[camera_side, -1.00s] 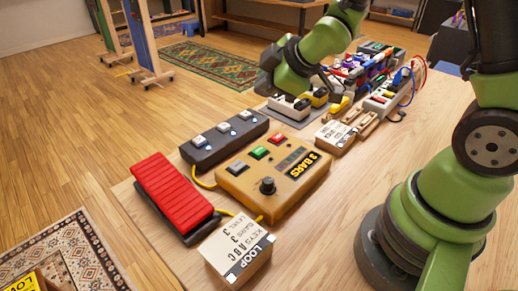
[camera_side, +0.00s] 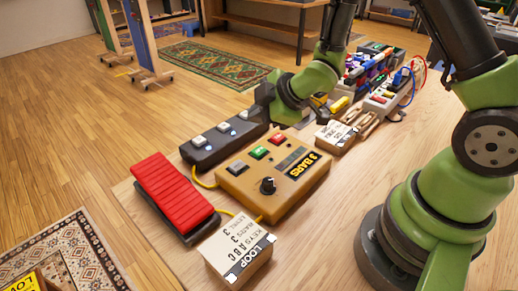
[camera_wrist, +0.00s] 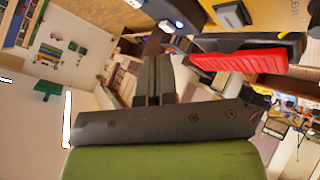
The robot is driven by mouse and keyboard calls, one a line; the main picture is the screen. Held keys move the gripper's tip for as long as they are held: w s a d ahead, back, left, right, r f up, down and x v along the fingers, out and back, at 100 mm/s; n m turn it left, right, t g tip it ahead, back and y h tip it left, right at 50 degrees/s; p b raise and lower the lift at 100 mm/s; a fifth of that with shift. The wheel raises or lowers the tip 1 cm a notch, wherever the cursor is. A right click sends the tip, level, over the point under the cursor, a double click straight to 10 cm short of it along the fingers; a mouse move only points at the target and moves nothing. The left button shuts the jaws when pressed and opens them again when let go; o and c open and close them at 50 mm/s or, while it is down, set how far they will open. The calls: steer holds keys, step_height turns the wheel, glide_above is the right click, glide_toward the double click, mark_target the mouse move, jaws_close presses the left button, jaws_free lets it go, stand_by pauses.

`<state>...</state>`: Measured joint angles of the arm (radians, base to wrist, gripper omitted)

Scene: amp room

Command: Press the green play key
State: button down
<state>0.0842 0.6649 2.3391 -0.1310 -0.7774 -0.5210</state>
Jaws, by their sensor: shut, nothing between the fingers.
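My gripper (camera_side: 264,100) is beyond the box, near the far end of the black three-switch pedal, above and apart from the green key. Its fingertips are hard to make out there. In the wrist view my gripper (camera_wrist: 154,62) shows dark fingers close together, holding nothing. The green key cannot be made out in that view.
The black three-switch pedal (camera_side: 223,139) and red pedal (camera_side: 174,193) lie left of the box. A LOOP card block (camera_side: 240,250) stands in front. More pedals and cables (camera_side: 375,75) crowd the far end. The table right of the box is bare.

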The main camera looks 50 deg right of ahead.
mark_target(259, 152)
steer(key=shift+f, duration=2.9)
steer(key=shift+f, duration=0.15)
steer(key=shift+f, duration=0.25)
steer(key=shift+f, duration=0.5)
steer(key=shift+r, duration=0.1)
stand_by(0.5)
steer(key=shift+r, duration=0.8)
steer(key=shift+r, duration=2.55)
